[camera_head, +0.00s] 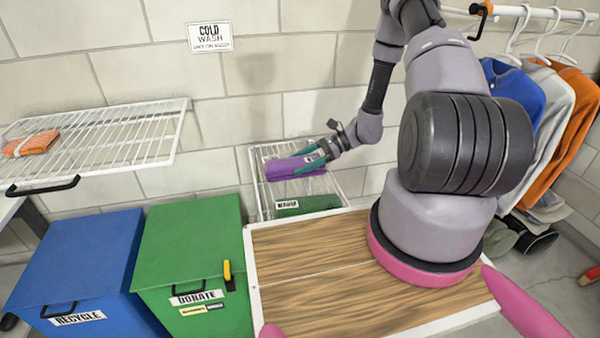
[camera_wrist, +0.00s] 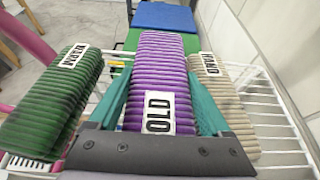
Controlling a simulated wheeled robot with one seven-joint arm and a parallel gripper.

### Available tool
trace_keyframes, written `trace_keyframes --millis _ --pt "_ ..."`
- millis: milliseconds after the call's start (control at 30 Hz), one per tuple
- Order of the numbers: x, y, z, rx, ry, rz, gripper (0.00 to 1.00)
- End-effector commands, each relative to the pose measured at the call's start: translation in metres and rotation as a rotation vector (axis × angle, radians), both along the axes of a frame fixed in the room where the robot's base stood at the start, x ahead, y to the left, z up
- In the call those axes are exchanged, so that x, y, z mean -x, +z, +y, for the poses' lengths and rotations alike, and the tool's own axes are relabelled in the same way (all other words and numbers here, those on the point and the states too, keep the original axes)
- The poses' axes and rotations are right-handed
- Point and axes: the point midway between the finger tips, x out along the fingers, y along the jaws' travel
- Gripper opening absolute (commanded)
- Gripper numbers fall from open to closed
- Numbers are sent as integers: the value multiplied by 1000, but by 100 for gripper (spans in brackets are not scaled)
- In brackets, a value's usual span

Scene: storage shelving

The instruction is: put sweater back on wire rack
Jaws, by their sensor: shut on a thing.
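A purple folded, ribbed sweater (camera_head: 292,168) is between the teal fingers of my gripper (camera_head: 308,158). In the wrist view the purple sweater (camera_wrist: 160,70) has a white label, partly covered, reading "OLD", and my gripper (camera_wrist: 158,85) is shut on it from both sides. The sweater is over or on a white wire rack (camera_head: 262,190) by the wall; I cannot tell whether it touches the wires. The wire rack also shows in the wrist view (camera_wrist: 275,118). A green folded sweater (camera_head: 307,204) lies at the near side of the rack.
A beige folded sweater (camera_wrist: 222,100) lies close beside the purple one. A higher wire shelf (camera_head: 120,140) holds an orange folded item (camera_head: 30,143). A green donate bin (camera_head: 190,240), a blue recycle bin (camera_head: 75,260) and hanging clothes (camera_head: 550,105) stand around.

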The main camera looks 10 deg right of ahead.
Motion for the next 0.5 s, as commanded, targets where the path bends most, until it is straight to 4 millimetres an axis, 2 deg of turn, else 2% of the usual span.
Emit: trace_keyframes --millis 200,500 --pt "1 -32 0 -1 -1 3 8" --pt "0 -36 0 0 -1 1 8"
